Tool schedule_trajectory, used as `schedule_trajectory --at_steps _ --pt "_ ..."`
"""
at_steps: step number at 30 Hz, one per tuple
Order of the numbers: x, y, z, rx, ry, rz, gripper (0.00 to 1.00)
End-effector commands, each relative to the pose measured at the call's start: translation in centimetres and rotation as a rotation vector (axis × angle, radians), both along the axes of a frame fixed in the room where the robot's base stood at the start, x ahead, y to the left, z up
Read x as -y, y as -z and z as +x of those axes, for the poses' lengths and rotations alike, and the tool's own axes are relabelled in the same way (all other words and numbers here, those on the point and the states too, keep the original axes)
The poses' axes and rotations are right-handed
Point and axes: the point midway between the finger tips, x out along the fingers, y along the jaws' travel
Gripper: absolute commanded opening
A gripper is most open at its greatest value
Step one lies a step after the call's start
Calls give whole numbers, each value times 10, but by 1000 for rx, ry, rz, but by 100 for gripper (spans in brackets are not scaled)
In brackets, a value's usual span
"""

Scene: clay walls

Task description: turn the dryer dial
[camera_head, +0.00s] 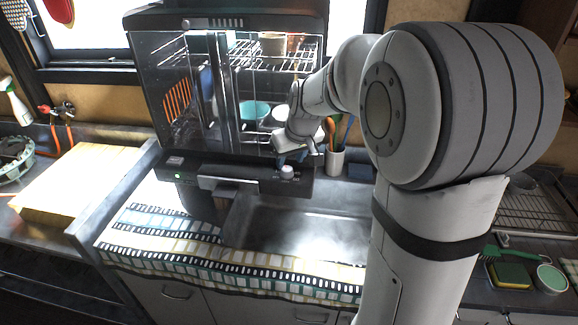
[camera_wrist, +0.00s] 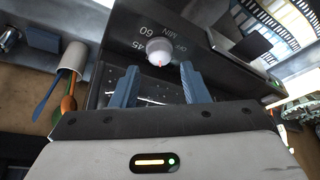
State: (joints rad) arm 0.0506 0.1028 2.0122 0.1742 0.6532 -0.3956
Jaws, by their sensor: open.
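The dryer (camera_head: 225,90) is a dark-framed dish cabinet with clear doors and racks of dishes inside. Its dial (camera_head: 287,171) is a small pale knob at the right end of the dark front panel. In the wrist view the dial (camera_wrist: 159,51) is a white knob with a red mark, beside printed numbers 45 and 60. My gripper (camera_wrist: 156,74) is open, with its two blue fingers spread just short of the dial. The dial lies beyond the gap between the fingertips, and no contact is visible. In the head view the gripper (camera_head: 291,156) is small and partly hidden at the dial.
A utensil cup (camera_head: 336,162) stands right of the dryer, close to my wrist. A sink (camera_head: 290,232) lies below the panel, with a patterned cloth (camera_head: 190,246) around its front. A wooden board (camera_head: 77,186) is at the left. A sponge (camera_head: 510,275) lies at the right.

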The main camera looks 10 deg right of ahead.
Motion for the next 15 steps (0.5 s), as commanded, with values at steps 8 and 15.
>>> schedule_trajectory --at_steps 8,15 --pt "3 -29 -13 0 0 -1 41" --pt "3 -31 -14 -1 0 -1 41"
